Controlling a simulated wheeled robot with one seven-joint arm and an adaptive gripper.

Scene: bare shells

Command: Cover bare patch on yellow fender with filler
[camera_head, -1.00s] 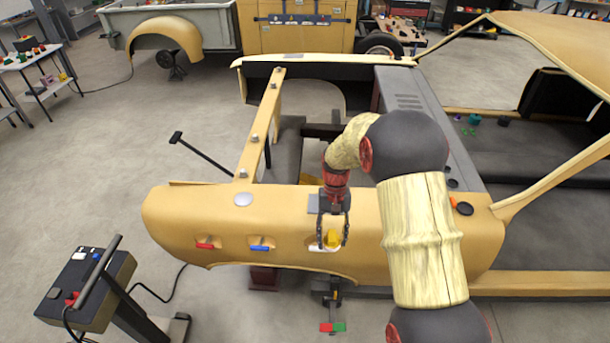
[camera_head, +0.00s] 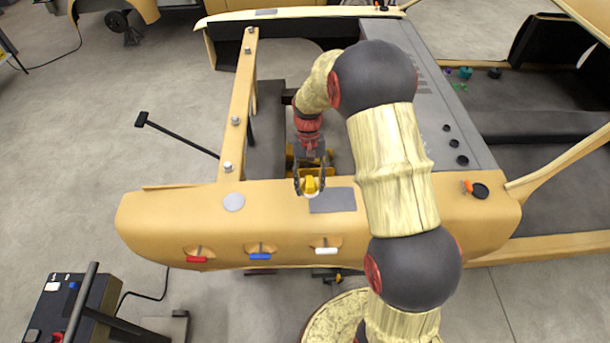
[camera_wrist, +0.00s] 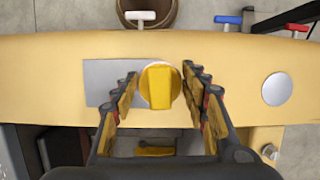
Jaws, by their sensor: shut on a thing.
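The yellow fender (camera_head: 275,222) lies across the middle of the head view. A grey rectangular patch (camera_head: 332,200) and a pale grey round patch (camera_head: 234,202) show on its top; both also show in the wrist view (camera_wrist: 98,82), (camera_wrist: 277,89). My gripper (camera_head: 311,184) is shut on a yellow-handled tool (camera_wrist: 161,86) with a round white base. The tool is over the fender's top near its far edge. In the head view it is at the left end of the rectangle; in the wrist view it overlaps the rectangle's edge. Contact with the surface is unclear.
Red (camera_head: 196,259), blue (camera_head: 260,256) and white (camera_head: 326,250) handles sit along the fender's near side. A yellow bar (camera_head: 237,110) runs back from the fender beside the open bay. A control stand (camera_head: 70,305) is at the lower left.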

